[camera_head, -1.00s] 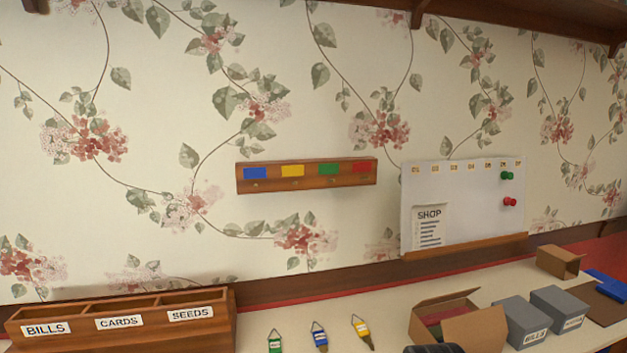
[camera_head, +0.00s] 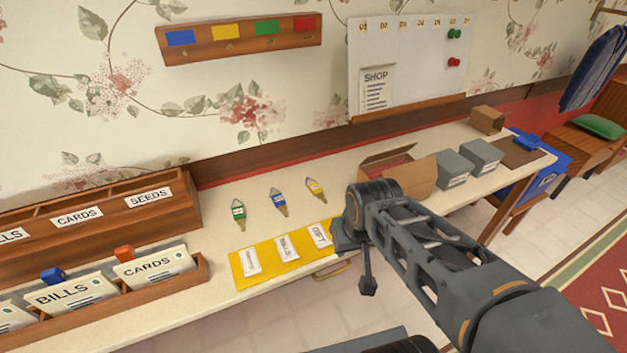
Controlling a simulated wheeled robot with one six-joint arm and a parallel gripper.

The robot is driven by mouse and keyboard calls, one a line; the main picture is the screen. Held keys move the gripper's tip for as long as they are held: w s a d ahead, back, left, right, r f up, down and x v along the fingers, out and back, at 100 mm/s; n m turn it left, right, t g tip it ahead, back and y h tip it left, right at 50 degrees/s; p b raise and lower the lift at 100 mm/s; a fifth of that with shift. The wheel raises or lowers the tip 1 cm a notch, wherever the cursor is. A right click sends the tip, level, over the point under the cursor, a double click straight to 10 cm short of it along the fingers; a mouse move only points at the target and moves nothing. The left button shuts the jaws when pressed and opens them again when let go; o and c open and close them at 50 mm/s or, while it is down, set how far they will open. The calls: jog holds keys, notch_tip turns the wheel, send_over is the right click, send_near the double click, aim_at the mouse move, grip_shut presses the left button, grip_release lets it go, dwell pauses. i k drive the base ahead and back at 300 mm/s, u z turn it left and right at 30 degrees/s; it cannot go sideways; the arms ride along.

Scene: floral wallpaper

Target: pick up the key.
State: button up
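Three tagged keys lie in a row on the cream tabletop: a green-tagged key (camera_head: 239,213) at left, a blue-tagged key (camera_head: 278,201) in the middle, and a yellow-tagged key (camera_head: 316,189) at right. My arm reaches in from the lower right. My gripper (camera_head: 367,285) hangs at the arm's end, in front of the table's edge and to the right of the keys, apart from them. Its fingers are small and dark, and I cannot tell whether they are open.
A key rack (camera_head: 240,38) with blue, yellow, green and red labels is on the wall. A yellow mat (camera_head: 240,276) with white labels lies before the keys. A wooden sorter (camera_head: 110,225) stands left; an open cardboard box (camera_head: 422,176) and grey boxes (camera_head: 453,168) stand right.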

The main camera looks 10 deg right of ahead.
aim_at(315, 188)
jog(key=u, duration=0.5)
jog(key=k, duration=1.15)
jog(key=z, duration=0.55)
jog(key=i, duration=1.65)
jog(key=u, duration=0.8)
